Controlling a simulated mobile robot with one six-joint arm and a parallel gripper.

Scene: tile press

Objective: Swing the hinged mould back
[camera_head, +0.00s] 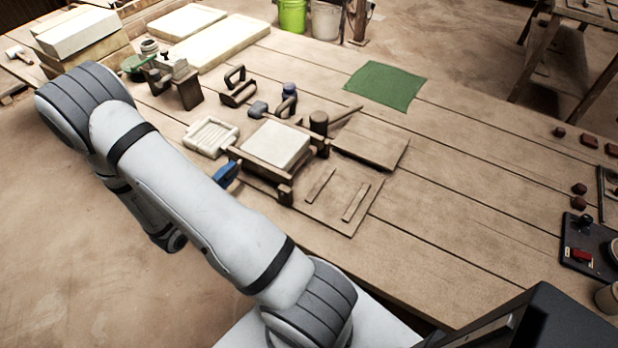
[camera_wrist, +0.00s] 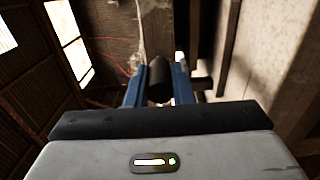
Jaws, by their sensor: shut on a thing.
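What looks like the hinged mould (camera_head: 275,145) is a wooden frame with a flat pale slab in it, on the workbench in the head view. My gripper (camera_head: 226,174) shows as a blue tip low at the frame's left front side, partly behind my arm. In the wrist view my gripper's two blue fingers (camera_wrist: 157,88) are closed around a dark round-ended handle (camera_wrist: 159,74). Where this handle joins the mould is hidden in the head view.
A pale ribbed tray (camera_head: 210,137) lies left of the frame. A wooden board with two strips (camera_head: 340,205) lies to the right. A green cloth (camera_head: 385,85) lies farther back.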

